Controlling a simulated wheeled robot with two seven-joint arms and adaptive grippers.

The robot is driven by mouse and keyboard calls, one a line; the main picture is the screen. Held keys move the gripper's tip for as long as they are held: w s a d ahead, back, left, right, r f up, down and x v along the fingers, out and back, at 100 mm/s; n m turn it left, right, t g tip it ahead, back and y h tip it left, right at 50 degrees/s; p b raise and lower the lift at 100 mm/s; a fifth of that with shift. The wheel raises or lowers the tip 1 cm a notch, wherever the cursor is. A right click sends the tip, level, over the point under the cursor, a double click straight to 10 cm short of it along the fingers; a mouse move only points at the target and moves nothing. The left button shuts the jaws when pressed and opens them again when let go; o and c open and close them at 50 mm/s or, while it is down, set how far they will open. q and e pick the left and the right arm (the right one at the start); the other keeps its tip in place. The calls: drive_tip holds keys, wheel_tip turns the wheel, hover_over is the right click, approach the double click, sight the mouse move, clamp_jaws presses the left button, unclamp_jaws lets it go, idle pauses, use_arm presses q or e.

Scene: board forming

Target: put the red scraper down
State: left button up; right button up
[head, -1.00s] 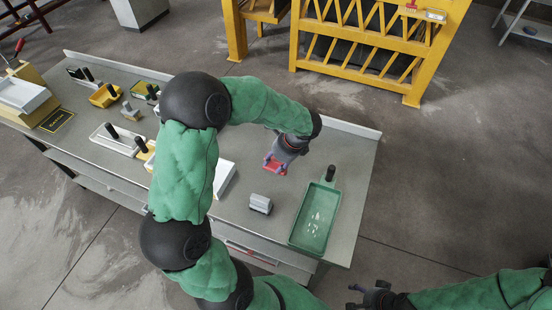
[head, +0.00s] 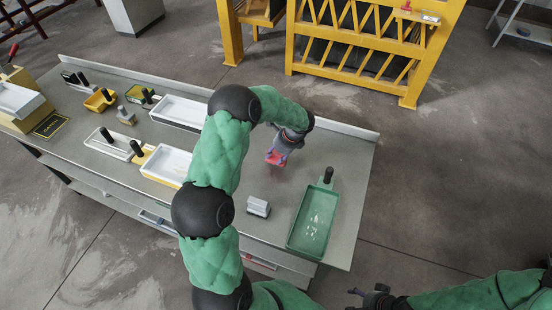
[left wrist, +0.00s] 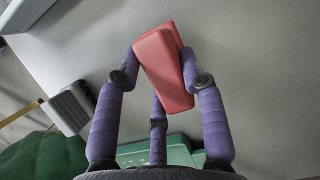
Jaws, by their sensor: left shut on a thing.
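The red scraper (head: 277,157) is held in my left gripper (head: 283,150) over the grey bench top, in the middle right of the head view. In the left wrist view the red scraper (left wrist: 164,70) sits between the purple fingers of my left gripper (left wrist: 163,80), which are shut on it. I cannot tell whether the scraper touches the bench. My right gripper (head: 370,297) is at the bottom of the head view, off the bench, small and dark; its finger state is unclear.
A grey block (head: 258,207) and a green tray (head: 314,222) with white bits and a black handle stand near the held scraper. Bare bench (head: 338,152) shows to the right of my left gripper.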

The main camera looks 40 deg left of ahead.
use_arm(q)
drive_tip(key=shift+f, duration=0.9)
drive_tip(key=shift+f, duration=0.2)
drive_tip(key=o, duration=1)
drive_tip(key=shift+d+r, duration=0.1)
drive_tip(key=shift+r, duration=0.4)
drive_tip(key=p+v, duration=0.1)
drive_tip(key=v, duration=1)
drive_tip(key=shift+r, duration=0.2)
